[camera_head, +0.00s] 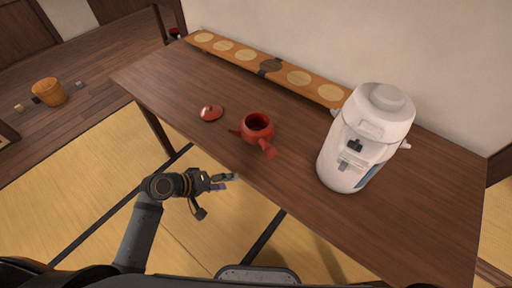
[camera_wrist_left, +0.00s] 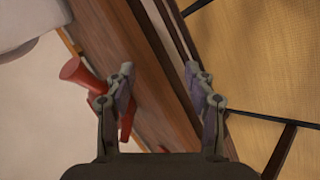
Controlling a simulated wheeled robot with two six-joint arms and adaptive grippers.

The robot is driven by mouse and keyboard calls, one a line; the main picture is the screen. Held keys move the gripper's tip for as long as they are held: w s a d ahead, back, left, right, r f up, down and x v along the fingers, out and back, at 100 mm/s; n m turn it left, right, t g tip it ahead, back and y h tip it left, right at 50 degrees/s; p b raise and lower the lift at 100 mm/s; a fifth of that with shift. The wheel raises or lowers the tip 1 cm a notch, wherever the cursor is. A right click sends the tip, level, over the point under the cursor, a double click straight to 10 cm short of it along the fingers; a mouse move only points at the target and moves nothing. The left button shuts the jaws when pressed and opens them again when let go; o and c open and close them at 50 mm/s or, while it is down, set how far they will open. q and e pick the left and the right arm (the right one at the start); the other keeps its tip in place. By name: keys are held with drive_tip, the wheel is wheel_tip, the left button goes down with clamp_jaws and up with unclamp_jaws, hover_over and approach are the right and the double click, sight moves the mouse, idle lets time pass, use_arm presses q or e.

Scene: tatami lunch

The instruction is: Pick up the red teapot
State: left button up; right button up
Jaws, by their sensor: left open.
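The red teapot (camera_head: 257,128) stands upright and uncovered on the brown wooden table (camera_head: 420,215), near its front edge. Its handle points to the front right and its spout to the left. Its red lid (camera_head: 211,113) lies apart on the table to the left. My left gripper (camera_head: 228,182) is open and empty, in front of the table edge and short of the teapot. In the left wrist view, part of the red teapot (camera_wrist_left: 75,72) shows beyond the left finger, which hides some of it. The left gripper (camera_wrist_left: 162,90) has its fingers apart there. My right gripper is not in view.
A white electric water pot (camera_head: 365,140) stands on the table right of the teapot. A long wooden board with round pale inlays (camera_head: 262,66) lies along the back by the wall. A wooden bucket (camera_head: 48,92) stands on the floor at left.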

sight(253, 138)
use_arm(q)
drive_tip(key=w+d+r+n+t+h, duration=0.2)
drive_tip(key=w+r+n+t+h, duration=0.1)
drive_tip(key=w+r+n+h, duration=0.3)
drive_tip(key=shift+m+y, duration=0.3)
drive_tip(key=shift+y, duration=0.4)
drive_tip(key=shift+w+d, duration=0.3)
drive_tip(key=shift+d, duration=0.35)
drive_tip(key=shift+w+d, duration=0.35)
drive_tip(key=shift+d, duration=0.35)
drive_tip(key=shift+w+d, duration=0.3)
drive_tip(key=shift+d, duration=0.35)
drive_tip(key=shift+w+d+r, duration=0.1)
drive_tip(key=shift+w+d, duration=0.1)
drive_tip(key=shift+d, duration=0.05)
drive_tip(key=x, duration=0.4)
drive_tip(key=shift+w+d+p, duration=0.2)
drive_tip(key=shift+d+p, duration=0.05)
drive_tip(key=shift+p, duration=0.1)
clamp_jaws()
drive_tip(key=shift+r, duration=0.1)
